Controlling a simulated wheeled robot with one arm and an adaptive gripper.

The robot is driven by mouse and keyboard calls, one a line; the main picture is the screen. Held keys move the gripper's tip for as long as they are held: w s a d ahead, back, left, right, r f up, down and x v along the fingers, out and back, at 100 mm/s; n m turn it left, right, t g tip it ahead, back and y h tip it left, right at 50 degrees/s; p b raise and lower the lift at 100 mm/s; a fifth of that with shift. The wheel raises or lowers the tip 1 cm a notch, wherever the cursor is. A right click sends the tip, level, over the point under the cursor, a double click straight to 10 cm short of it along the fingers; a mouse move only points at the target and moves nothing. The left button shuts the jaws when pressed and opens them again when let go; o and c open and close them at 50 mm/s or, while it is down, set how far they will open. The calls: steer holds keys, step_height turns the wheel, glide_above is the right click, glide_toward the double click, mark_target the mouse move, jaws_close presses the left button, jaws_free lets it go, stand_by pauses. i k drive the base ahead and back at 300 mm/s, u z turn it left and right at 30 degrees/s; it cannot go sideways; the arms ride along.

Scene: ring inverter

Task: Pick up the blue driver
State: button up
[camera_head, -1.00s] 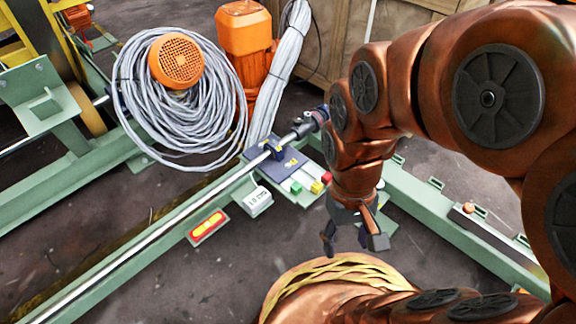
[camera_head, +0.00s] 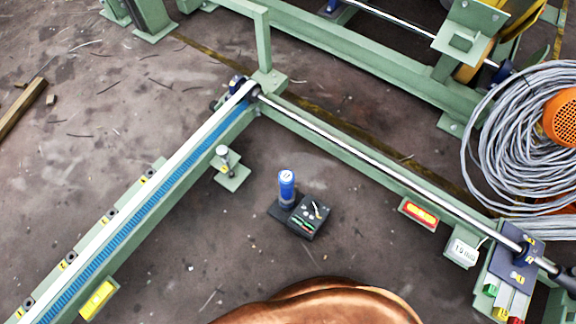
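A blue cylinder with a light top, likely the blue driver (camera_head: 287,185), stands upright in the middle of the head view. Its lower end meets a small dark block or tray (camera_head: 318,209) that carries small items, some green. I cannot tell whether it sits in a holder or just rests there. My gripper is outside the current view. Only a copper-coloured part of my own body shows at the bottom edge.
Green beams border the area: one with a blue strip (camera_head: 150,185) at left, another with a steel shaft (camera_head: 350,152) behind. A small green bracket (camera_head: 231,172) stands left of the cylinder. A cable coil (camera_head: 490,140) lies at right. Floor around the block is clear.

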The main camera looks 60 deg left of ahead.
mark_target(286, 178)
steer(key=u, duration=2.6)
